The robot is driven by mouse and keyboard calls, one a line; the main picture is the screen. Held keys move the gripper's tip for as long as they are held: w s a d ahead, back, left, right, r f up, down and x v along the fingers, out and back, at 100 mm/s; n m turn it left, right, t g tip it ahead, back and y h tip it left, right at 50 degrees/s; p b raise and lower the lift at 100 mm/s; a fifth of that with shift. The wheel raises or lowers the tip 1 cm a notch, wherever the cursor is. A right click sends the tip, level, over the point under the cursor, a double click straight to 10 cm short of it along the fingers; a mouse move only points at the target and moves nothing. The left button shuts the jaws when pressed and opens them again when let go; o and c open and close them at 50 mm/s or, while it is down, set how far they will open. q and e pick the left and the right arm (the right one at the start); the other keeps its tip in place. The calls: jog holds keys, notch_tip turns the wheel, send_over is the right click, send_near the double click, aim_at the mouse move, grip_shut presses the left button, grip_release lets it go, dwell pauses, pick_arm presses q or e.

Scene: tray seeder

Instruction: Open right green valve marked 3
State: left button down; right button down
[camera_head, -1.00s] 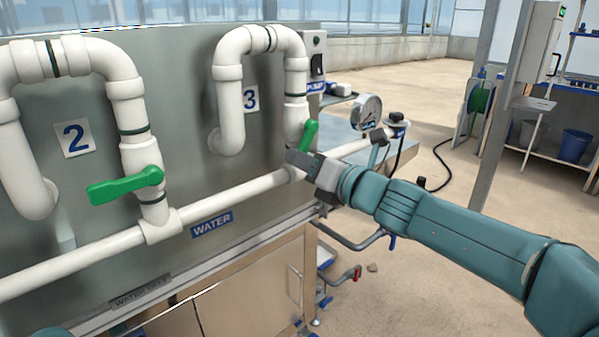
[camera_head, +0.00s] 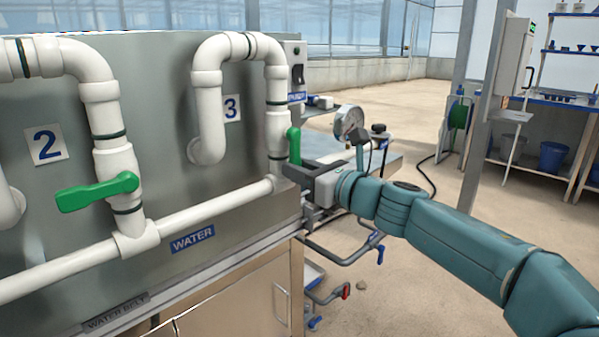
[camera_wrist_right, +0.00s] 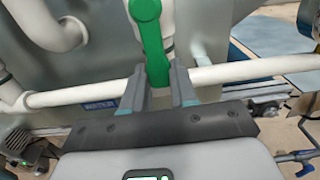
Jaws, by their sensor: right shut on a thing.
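The green valve handle (camera_head: 294,146) sits on the white pipe (camera_head: 276,132) beside the label marked 3 (camera_head: 232,107). In the head view the handle stands about upright, in line with the vertical pipe. My right gripper (camera_head: 291,172) is at its lower end. In the right wrist view the green handle (camera_wrist_right: 153,45) runs down between the two fingers (camera_wrist_right: 160,88), and the gripper is shut on it. The fingers hide part of the handle's lower end in the head view. My left gripper is not in view.
Another green handle (camera_head: 97,191) lies roughly level on the pipe beside label 2 (camera_head: 46,146). A white horizontal pipe (camera_head: 205,206) runs along the metal panel above the WATER label (camera_head: 193,239). A pressure gauge (camera_head: 348,121) stands right of the panel, behind my right arm.

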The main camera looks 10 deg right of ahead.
jog(key=shift+r, duration=0.1)
jog(key=c, duration=0.9)
grip_release()
jog(key=shift+w, duration=0.1)
jog(key=v, duration=1.6)
jog(key=shift+s+d+b, duration=0.1)
jog(key=shift+s+b, duration=0.15)
jog(key=shift+b, duration=0.15)
